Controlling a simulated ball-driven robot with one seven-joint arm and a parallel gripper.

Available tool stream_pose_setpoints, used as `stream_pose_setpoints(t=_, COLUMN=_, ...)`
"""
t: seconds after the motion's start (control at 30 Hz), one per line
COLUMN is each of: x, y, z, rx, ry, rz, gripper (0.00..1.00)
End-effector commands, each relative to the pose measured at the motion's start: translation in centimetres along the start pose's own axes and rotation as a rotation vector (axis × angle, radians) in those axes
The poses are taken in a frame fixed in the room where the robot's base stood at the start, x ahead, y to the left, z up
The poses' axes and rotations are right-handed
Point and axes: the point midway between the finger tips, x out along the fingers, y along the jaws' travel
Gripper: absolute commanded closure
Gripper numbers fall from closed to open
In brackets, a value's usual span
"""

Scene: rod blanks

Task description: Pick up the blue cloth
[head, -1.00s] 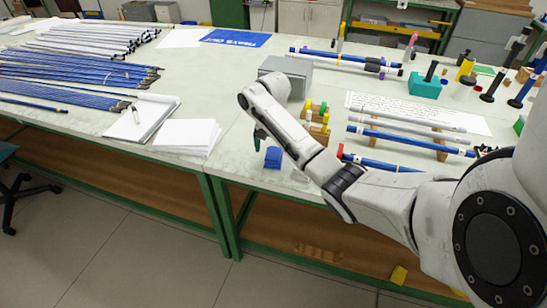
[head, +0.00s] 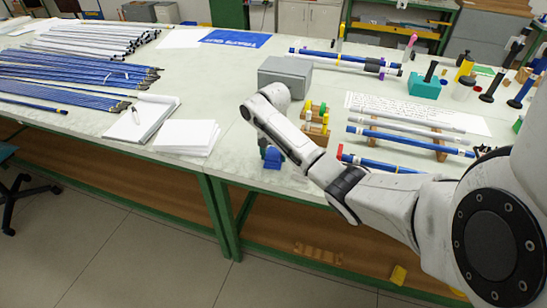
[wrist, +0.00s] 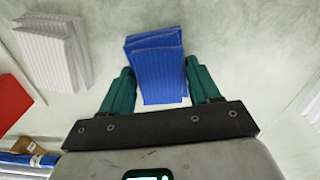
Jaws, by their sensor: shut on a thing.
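The blue cloth (head: 272,161) is a small folded stack near the front edge of the table, partly hidden by my arm in the head view. In the wrist view the blue cloth (wrist: 160,75) lies between the two green fingers of my gripper (wrist: 162,88). My gripper is shut on it. In the head view my gripper (head: 266,148) is low over the table at the cloth, its fingers mostly hidden. I see no clear gap between the cloth and the table.
A white folded cloth (wrist: 55,52) and a red object (wrist: 12,102) lie to the left in the wrist view. A grey box (head: 287,77), a wooden block with coloured pegs (head: 316,122) and blue rods (head: 405,141) stand around my arm. Paper (head: 187,137) lies to the left.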

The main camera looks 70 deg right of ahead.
Motion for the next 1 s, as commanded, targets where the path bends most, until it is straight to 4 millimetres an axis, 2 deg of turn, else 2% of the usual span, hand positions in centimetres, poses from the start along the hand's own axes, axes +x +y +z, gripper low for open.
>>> stream_pose_setpoints(t=0.03, x=0.0, y=0.0, z=0.0, rx=0.000, ry=0.000, rz=0.000, gripper=0.58)
stream_pose_setpoints(t=0.17, x=0.0, y=0.0, z=0.0, rx=0.000, ry=0.000, rz=0.000, gripper=0.69)
stream_pose_setpoints(t=0.43, x=-0.2, y=0.0, z=0.0, rx=0.000, ry=0.001, rz=0.000, gripper=0.69)
stream_pose_setpoints(t=0.57, x=-0.9, y=-0.1, z=0.0, rx=-0.001, ry=0.002, rz=-0.002, gripper=0.69)
stream_pose_setpoints(t=0.73, x=-3.4, y=-0.1, z=0.0, rx=-0.002, ry=0.003, rz=-0.005, gripper=0.69)
stream_pose_setpoints(t=0.83, x=-5.0, y=1.1, z=1.1, rx=0.000, ry=0.001, rz=-0.005, gripper=0.69)
stream_pose_setpoints(t=0.9, x=-7.4, y=2.0, z=2.0, rx=0.001, ry=0.000, rz=-0.003, gripper=0.69)
stream_pose_setpoints(t=1.0, x=-8.8, y=3.0, z=2.9, rx=0.002, ry=-0.002, rz=0.000, gripper=0.69)
